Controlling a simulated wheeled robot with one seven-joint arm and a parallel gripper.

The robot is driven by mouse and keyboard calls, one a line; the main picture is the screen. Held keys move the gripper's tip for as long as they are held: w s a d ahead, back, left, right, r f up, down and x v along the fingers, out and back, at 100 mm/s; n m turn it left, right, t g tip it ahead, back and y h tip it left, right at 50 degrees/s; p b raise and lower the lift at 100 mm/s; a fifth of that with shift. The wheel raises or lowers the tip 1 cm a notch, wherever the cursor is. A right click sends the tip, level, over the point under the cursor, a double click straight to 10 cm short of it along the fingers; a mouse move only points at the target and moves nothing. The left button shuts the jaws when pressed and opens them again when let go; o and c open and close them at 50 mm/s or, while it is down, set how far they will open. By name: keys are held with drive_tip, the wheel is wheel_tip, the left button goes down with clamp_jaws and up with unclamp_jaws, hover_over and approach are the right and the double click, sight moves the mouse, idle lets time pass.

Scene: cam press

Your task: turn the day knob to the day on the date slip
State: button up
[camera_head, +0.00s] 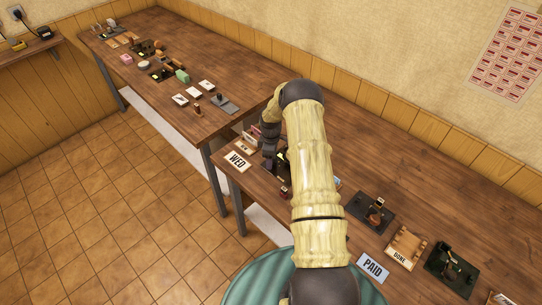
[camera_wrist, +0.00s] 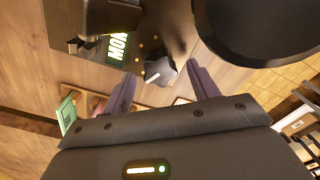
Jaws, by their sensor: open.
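The date slip (camera_head: 237,161) is a white card reading WED at the left end of the near table in the head view. The dark press (camera_head: 283,162) stands just right of it, partly hidden by my arm. In the wrist view its lit day window (camera_wrist: 118,46) shows green letters that read MON, turned in the picture. The day knob (camera_wrist: 160,71) is grey and lobed with a white pointer mark. My gripper (camera_wrist: 160,76) is open, with one finger on each side of the knob. I cannot tell whether either finger touches it. The gripper (camera_head: 268,148) is small and dark in the head view.
A dark device (camera_head: 371,212), a wooden tray marked DONE (camera_head: 403,247), a PAID card (camera_head: 373,267) and a green-black press (camera_head: 452,263) stand to the right. A second table (camera_head: 225,65) with several small items lies beyond. A round green stool (camera_head: 262,280) is in front.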

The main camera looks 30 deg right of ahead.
drive_tip(key=shift+f, duration=0.35)
drive_tip(key=c, duration=1)
